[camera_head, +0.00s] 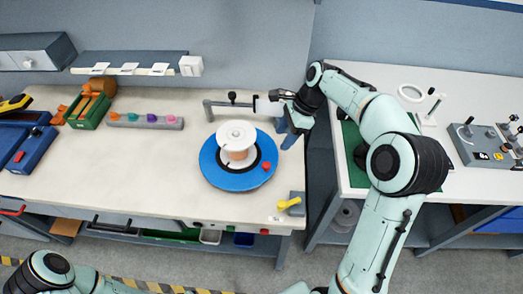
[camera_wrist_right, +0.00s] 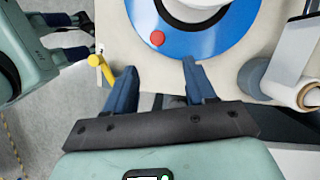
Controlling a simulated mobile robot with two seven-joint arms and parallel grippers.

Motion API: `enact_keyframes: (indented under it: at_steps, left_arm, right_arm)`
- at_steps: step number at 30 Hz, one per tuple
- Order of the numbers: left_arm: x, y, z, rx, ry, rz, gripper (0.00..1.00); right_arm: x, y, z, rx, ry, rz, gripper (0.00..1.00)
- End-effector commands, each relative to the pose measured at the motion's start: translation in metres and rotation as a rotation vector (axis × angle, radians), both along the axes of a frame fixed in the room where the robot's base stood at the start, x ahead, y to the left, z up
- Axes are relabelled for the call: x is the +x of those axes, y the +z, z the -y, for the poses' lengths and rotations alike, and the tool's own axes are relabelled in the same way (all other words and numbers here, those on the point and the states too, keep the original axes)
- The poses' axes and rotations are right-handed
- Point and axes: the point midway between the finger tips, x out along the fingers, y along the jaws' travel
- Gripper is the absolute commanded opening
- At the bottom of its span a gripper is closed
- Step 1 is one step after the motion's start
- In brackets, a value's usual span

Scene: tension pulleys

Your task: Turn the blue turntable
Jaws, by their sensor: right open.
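The blue turntable (camera_head: 212,165) lies flat on the light workbench, and part of it shows in the right wrist view (camera_wrist_right: 208,42). A spool with white flanges and a copper-coloured winding (camera_head: 237,150) stands on it. A red knob (camera_head: 266,166) sits near the turntable's right edge; the knob also shows in the right wrist view (camera_wrist_right: 157,38). My right gripper (camera_head: 288,137) is right of the turntable, apart from it. Its blue fingers (camera_wrist_right: 160,76) are spread and empty. My left gripper (camera_wrist_right: 86,36) shows only in the right wrist view, at upper left, fingers apart.
A yellow lever on a grey base (camera_head: 290,203) stands at the bench's front right corner. A grey bracket arm (camera_head: 222,104) is behind the turntable. A strip with coloured knobs (camera_head: 146,121) and a green holder (camera_head: 90,110) stand to the left. The bench front left of the turntable is clear.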

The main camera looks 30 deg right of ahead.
Motion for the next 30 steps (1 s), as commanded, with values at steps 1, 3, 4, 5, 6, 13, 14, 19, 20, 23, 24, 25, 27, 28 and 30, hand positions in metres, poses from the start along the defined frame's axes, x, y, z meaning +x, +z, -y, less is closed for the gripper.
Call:
enact_keyframes:
  at_steps: [1, 3, 4, 5, 6, 13, 14, 19, 20, 23, 24, 25, 27, 28, 30]
  left_arm:
    - [-0.003, -0.003, 0.000, 0.000, 0.001, -0.005, 0.43]
    - [-0.006, -0.005, 0.000, 0.000, 0.001, -0.008, 0.43]
    - [-0.007, -0.006, 0.000, 0.000, 0.000, -0.009, 0.43]
    - [-0.008, -0.007, 0.000, 0.000, 0.001, -0.010, 0.43]
    - [-0.009, -0.008, 0.000, 0.000, 0.000, -0.011, 0.43]
    - [-0.015, -0.014, 0.000, 0.000, 0.000, -0.018, 0.43]
    - [-0.016, -0.014, 0.000, 0.000, 0.000, -0.018, 0.43]
    - [-0.017, -0.016, 0.000, 0.000, 0.001, -0.019, 0.43]
    - [-0.017, -0.016, 0.000, 0.000, 0.001, -0.020, 0.43]
    - [-0.017, -0.017, 0.000, 0.000, 0.001, -0.020, 0.43]
    - [-0.018, -0.017, 0.000, 0.000, 0.001, -0.020, 0.43]
    - [-0.018, -0.017, 0.000, 0.000, 0.001, -0.020, 0.43]
    - [-0.017, -0.017, 0.000, 0.000, 0.001, -0.020, 0.43]
    - [-0.017, -0.017, 0.000, 0.000, 0.001, -0.020, 0.43]
    - [-0.017, -0.017, 0.000, 0.000, 0.001, -0.020, 0.43]
  right_arm:
    - [-0.001, -0.008, -0.002, 0.002, 0.001, -0.006, 0.55]
    - [0.000, -0.017, -0.006, 0.002, 0.001, -0.006, 0.55]
    - [0.000, -0.022, -0.008, 0.002, 0.002, -0.007, 0.55]
    - [0.000, -0.027, -0.010, 0.002, 0.002, -0.007, 0.55]
    - [0.001, -0.035, -0.013, 0.002, 0.003, -0.009, 0.55]
    - [0.007, -0.081, -0.031, 0.002, 0.001, -0.007, 0.55]
    - [0.008, -0.086, -0.033, 0.002, 0.001, -0.007, 0.55]
    - [0.011, -0.109, -0.042, 0.001, 0.002, -0.004, 0.55]
    - [0.012, -0.111, -0.043, 0.001, 0.002, -0.004, 0.55]
    - [0.013, -0.118, -0.046, 0.001, 0.000, -0.003, 0.55]
    - [0.013, -0.119, -0.047, 0.001, 0.001, -0.002, 0.55]
    - [0.013, -0.120, -0.047, 0.001, 0.001, -0.002, 0.55]
    - [0.013, -0.121, -0.048, 0.001, 0.001, -0.002, 0.55]
    - [0.013, -0.121, -0.048, 0.001, 0.001, -0.002, 0.55]
    - [0.013, -0.121, -0.048, 0.001, 0.001, -0.002, 0.55]
